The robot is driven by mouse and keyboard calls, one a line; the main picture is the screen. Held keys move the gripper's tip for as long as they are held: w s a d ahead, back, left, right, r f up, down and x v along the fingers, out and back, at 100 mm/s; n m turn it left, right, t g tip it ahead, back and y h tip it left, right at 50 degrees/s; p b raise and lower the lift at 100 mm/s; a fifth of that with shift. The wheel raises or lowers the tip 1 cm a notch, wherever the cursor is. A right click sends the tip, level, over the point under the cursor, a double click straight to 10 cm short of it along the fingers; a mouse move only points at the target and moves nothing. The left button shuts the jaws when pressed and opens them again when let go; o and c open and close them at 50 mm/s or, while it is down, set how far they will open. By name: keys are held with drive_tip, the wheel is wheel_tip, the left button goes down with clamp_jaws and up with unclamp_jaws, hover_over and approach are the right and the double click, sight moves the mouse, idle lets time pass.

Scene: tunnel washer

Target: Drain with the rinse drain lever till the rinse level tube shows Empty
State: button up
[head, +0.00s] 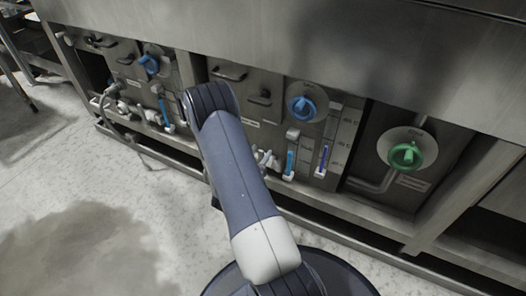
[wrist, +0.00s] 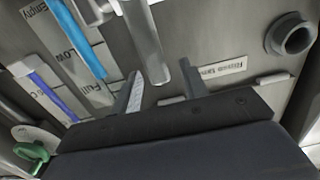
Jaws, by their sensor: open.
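The rinse level tube (wrist: 80,40) is at the upper left of the wrist view. Its blue column runs beside a strip marked Empty, Low and Full, and its lower end in the picture is near Full. A "Rinse Drain" label (wrist: 222,68) is on the panel. The grey rinse drain lever (wrist: 145,42) hangs into the wrist view beyond my gripper (wrist: 160,88), between the lines of its two fingers. My gripper is open, and I cannot tell whether it touches the lever. In the head view my arm hides the gripper; the blue tube (head: 289,162) shows right of the arm.
A purple-blue tube (wrist: 50,95) with a °C scale stands beside the level tube. A blue knob (head: 301,107) is above, and a green knob (head: 406,155) is at right. A grey round pipe end (wrist: 291,37) juts out at right. Open floor (head: 60,190) lies left.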

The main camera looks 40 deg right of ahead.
drive_tip(key=shift+x, duration=1.5)
drive_tip(key=shift+c, duration=0.2)
clamp_jaws()
